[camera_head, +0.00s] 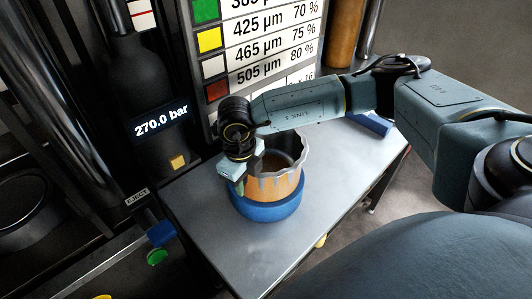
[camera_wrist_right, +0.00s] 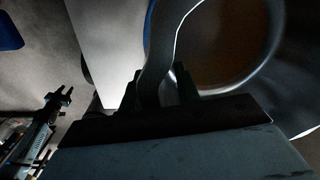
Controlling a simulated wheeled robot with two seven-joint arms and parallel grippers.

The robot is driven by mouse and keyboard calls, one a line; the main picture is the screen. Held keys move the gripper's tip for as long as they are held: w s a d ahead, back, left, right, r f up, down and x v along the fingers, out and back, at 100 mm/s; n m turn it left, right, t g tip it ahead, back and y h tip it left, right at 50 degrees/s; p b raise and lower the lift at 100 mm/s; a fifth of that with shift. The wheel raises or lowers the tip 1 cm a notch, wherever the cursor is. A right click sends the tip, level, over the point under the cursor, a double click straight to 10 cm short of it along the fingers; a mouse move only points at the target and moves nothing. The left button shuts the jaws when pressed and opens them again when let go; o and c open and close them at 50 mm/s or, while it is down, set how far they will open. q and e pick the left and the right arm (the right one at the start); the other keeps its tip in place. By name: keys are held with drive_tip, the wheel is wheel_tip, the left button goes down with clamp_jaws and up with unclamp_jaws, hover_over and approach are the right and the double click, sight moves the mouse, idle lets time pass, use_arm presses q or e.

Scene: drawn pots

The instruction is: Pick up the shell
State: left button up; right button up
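The shell (camera_head: 273,187) is an orange-tan round pot with a grey, scalloped upper rim and a hollow inside. It stands upright in a blue ring-shaped base (camera_head: 268,209) on the grey table. My right gripper (camera_head: 247,172) is at the left side of the shell's rim, pointing down. In the right wrist view my right gripper's fingers (camera_wrist_right: 158,90) are apart, with the shell's dark wall (camera_wrist_right: 161,60) between them. A gap shows beside the wall, so firm contact on both sides is not visible.
The grey table (camera_head: 215,225) is clear in front of the shell. A board with coloured squares and numbers (camera_head: 270,45) stands behind. A dark cylinder with a "270.0 bar" display (camera_head: 161,122) is at left. A blue object (camera_head: 370,123) lies at the table's far right.

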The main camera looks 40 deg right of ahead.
clamp_jaws()
idle(1.3)
